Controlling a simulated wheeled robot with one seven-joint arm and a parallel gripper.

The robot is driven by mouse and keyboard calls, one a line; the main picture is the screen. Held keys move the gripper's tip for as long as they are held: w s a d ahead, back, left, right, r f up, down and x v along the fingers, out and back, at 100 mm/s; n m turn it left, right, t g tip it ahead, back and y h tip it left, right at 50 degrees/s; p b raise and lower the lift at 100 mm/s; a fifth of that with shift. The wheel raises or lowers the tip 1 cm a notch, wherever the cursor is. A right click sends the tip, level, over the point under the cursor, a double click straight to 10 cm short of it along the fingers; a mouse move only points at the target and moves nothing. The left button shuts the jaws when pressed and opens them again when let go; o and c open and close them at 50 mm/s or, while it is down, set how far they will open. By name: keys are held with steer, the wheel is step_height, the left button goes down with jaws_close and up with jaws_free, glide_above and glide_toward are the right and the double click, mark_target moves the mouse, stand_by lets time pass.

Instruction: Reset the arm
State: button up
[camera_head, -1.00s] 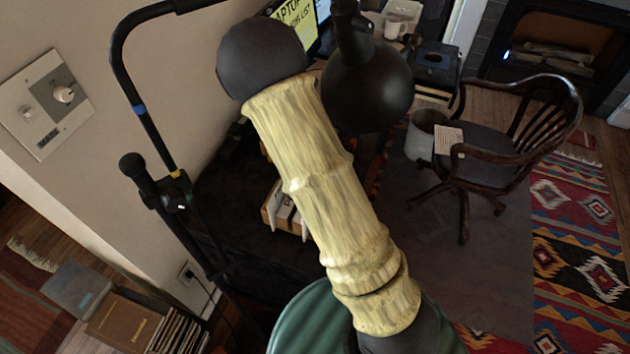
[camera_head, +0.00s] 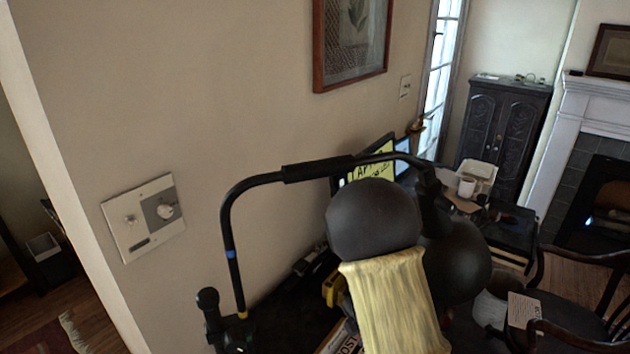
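My arm shows in the head view as a pale yellow, wood-patterned link (camera_head: 393,305) topped by a large dark round joint (camera_head: 375,220). It rises from the bottom edge, right of centre. My gripper cannot be made out, so whether it is open or shut does not show. A second dark rounded shape (camera_head: 460,268) stands just right of the joint; I cannot tell whether it is a lamp head or part of my arm.
A black tubular stand (camera_head: 320,170) arches over the desk from the left. A dark wooden chair (camera_head: 575,320) is at right. A beige wall (camera_head: 200,90) fills the left.

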step_height(320, 180, up, 8)
steer(key=s+m+t, duration=0.2)
steer(key=m, duration=0.8)
steer(key=s+d+r+m+g+b, duration=0.1)
steer(key=s+d+r+m+g, duration=0.1)
steer(key=s+m, duration=0.9)
steer(key=d+r+m, duration=0.1)
steer(key=d+m, duration=0.1)
steer(key=m, duration=0.1)
steer(key=shift+s+d+r+h, duration=0.2)
steer(key=shift+s+h, duration=0.05)
steer(key=shift+h, duration=0.05)
